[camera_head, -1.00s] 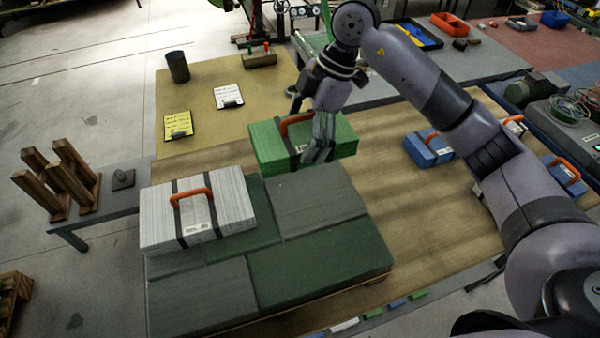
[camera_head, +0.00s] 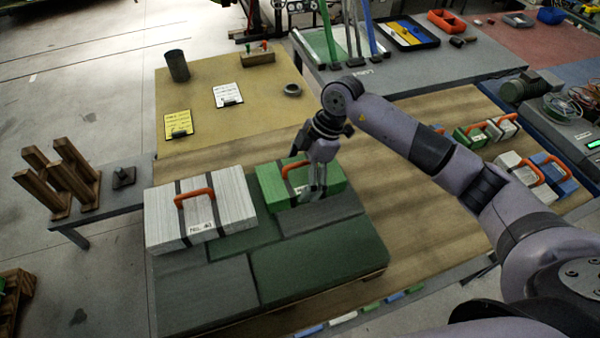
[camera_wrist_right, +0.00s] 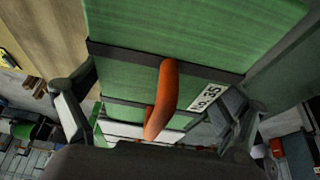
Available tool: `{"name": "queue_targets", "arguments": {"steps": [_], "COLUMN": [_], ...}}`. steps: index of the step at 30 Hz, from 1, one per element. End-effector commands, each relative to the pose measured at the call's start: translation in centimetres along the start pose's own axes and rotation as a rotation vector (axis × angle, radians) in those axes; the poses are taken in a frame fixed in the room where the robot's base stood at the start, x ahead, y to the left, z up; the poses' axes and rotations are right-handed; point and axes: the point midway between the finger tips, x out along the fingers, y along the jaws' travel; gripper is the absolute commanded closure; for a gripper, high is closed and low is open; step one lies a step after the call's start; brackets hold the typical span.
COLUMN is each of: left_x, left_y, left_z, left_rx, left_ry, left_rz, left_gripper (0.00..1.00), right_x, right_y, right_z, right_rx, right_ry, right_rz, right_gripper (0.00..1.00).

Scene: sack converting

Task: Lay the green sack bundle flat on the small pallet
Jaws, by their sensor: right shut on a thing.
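The green sack bundle (camera_head: 270,185) has dark straps and an orange handle. It lies level at the back right of the small pallet's stack, beside the white bundle; I cannot tell if it rests or hangs just above. The small pallet (camera_head: 345,282) is mostly hidden under grey and dark green layers. My right gripper (camera_head: 313,190) is shut on the green bundle, its fingers at the handle side. In the right wrist view the bundle (camera_wrist_right: 190,35) fills the top, with its label and handle between the fingers (camera_wrist_right: 155,115). My left gripper is out of view.
A white bundle (camera_head: 230,200) with an orange handle sits on the stack's back left. Several small bundles (camera_head: 515,165) stand at the table's right. Clipboards (camera_head: 228,95) and a dark cup (camera_head: 178,66) are on the yellow mat behind. Bare wood (camera_head: 420,220) lies right of the stack.

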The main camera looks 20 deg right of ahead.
Motion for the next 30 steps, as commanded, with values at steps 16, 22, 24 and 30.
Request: {"name": "queue_targets", "arguments": {"steps": [16,22,24,30], "left_x": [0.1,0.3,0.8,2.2], "left_y": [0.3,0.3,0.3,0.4], "left_z": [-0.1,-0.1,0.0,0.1], "left_rx": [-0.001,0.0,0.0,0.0], "left_ry": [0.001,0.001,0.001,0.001], "left_rz": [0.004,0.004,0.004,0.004], "left_gripper": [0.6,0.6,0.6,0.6], "right_x": [0.2,-0.6,-1.6,-5.8], "right_y": [0.0,0.1,0.1,0.1], "right_z": [0.1,0.0,0.1,0.1], "right_rx": [0.0,0.0,-0.001,-0.001], "right_ry": [0.0,0.001,0.0,0.0], "right_rz": [-0.001,0.002,0.004,0.006], "right_gripper": [0.0,0.0,0.0,0.0]}}
